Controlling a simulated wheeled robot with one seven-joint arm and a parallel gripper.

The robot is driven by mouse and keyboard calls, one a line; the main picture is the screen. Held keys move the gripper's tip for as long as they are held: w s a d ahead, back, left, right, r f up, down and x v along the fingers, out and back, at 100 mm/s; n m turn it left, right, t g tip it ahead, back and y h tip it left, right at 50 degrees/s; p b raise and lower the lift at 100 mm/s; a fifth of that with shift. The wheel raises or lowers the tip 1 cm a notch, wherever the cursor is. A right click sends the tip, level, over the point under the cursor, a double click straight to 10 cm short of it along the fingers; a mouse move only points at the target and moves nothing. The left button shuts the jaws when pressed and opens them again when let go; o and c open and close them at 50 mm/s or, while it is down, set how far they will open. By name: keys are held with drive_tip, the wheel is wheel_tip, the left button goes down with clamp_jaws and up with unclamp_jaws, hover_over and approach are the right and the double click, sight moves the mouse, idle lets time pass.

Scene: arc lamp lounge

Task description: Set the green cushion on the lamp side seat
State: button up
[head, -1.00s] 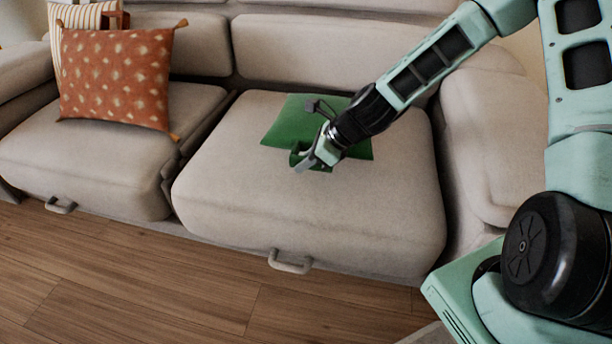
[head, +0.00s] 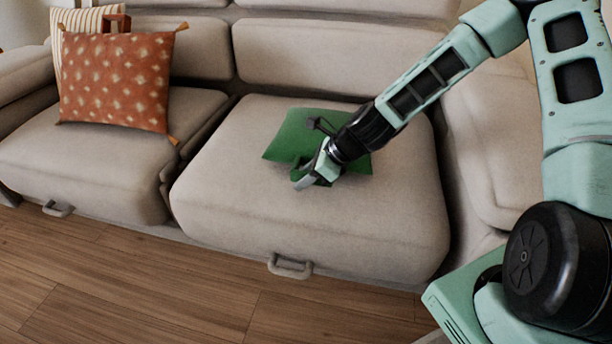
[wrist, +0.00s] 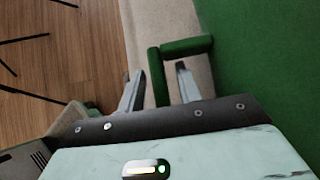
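The green cushion (head: 290,137) rests on the right-hand seat (head: 230,195) of the beige sofa, partly hidden behind my arm. Its green handle loop shows in the wrist view (wrist: 187,46), beside the large green face. My gripper (head: 308,178) is at the cushion's near side, low over the seat. In the wrist view, my gripper (wrist: 160,82) has its fingers apart, one on each side of the handle's leg, with a narrow gap showing. One finger is inside the loop, the other outside. No lamp is in view.
An orange spotted cushion (head: 118,82) and a striped cushion (head: 68,22) lean on the left seat. The sofa's armrest (head: 490,150) is at the right. The seat's front is clear. A pull handle (head: 290,267) hangs at its front edge above the wood floor.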

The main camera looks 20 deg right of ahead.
drive_tip(key=p+v, duration=0.5)
drive_tip(key=v, duration=0.6)
drive_tip(key=s+a+r+n+g+h, duration=0.2)
drive_tip(key=s+a+r+n+g, duration=0.3)
drive_tip(key=s+a+n, duration=0.9)
drive_tip(key=s+r+n+h, duration=0.3)
drive_tip(key=s+r+n, duration=0.5)
drive_tip(key=n, duration=1.1)
drive_tip(key=shift+s+r+h, duration=0.25)
drive_tip(key=shift+s+h, duration=0.15)
drive_tip(key=shift+s, duration=0.85)
drive_tip(key=shift+d+r+p, duration=0.1)
drive_tip(key=shift+p, duration=0.25)
wheel_tip(320, 180, up, 30)
drive_tip(key=p, duration=3)
